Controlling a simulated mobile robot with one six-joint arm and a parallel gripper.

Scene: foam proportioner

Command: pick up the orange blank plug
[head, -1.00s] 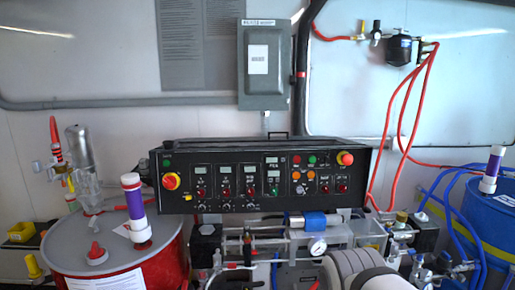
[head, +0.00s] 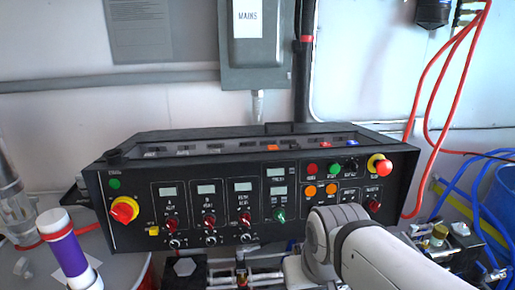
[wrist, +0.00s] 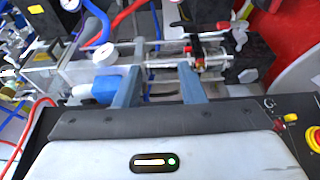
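A small orange piece (head: 272,147), which looks like the orange blank plug, sits in a row of small pieces on the top of the black control console (head: 130,205) in the head view. It is too small to make out its shape. My gripper (wrist: 158,68) shows in the wrist view with its two blue-grey fingers apart and nothing between them. The fingers point at the pipework in front of the console, away from the orange piece. The plug is not seen in the wrist view. In the head view my arm covers the console's lower right, and my fingers are not visible.
A red piece (head: 310,143) and a blue piece (head: 324,143) stand right of the orange one. The console front carries knobs and a red emergency button (head: 380,165). A grey electrical box (head: 260,45) hangs above. Red hoses (head: 443,95) hang at right. A purple-banded cylinder (head: 66,252) stands at left.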

